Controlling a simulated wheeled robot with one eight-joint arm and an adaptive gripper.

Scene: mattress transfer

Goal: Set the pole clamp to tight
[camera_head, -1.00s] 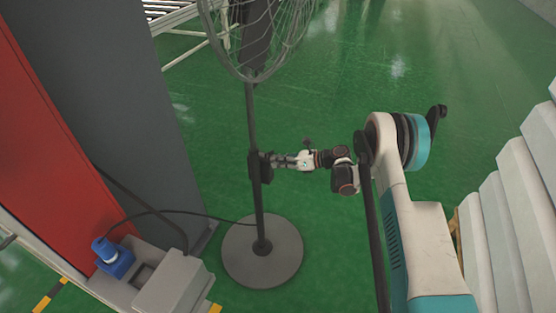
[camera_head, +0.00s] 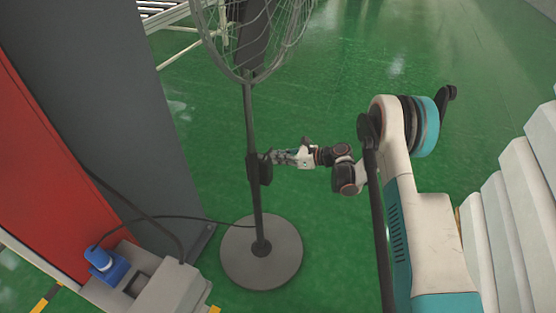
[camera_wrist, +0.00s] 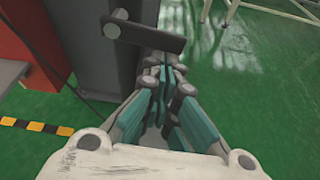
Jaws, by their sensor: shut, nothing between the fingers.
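The pole clamp (camera_head: 259,168) is a dark block around the upright pole (camera_head: 257,212) of a standing fan, about midway down the pole. My gripper (camera_head: 273,157) is just right of the clamp in the head view, with its fingers pointing at it. I cannot tell whether they touch. In the wrist view my gripper (camera_wrist: 163,72) is shut and empty. A dark flat bar with a round peg (camera_wrist: 145,37), seemingly part of the clamp, lies just beyond the fingertips. I cannot read whether the clamp is loose or tight.
The wire fan cage (camera_head: 255,35) is above the clamp and the round base (camera_head: 262,258) below. A grey panel (camera_head: 105,90) and a red panel (camera_head: 35,160) stand at left. A cable (camera_head: 165,216) runs from near a blue plug (camera_head: 105,263). White stacked slabs (camera_head: 525,190) are at right.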

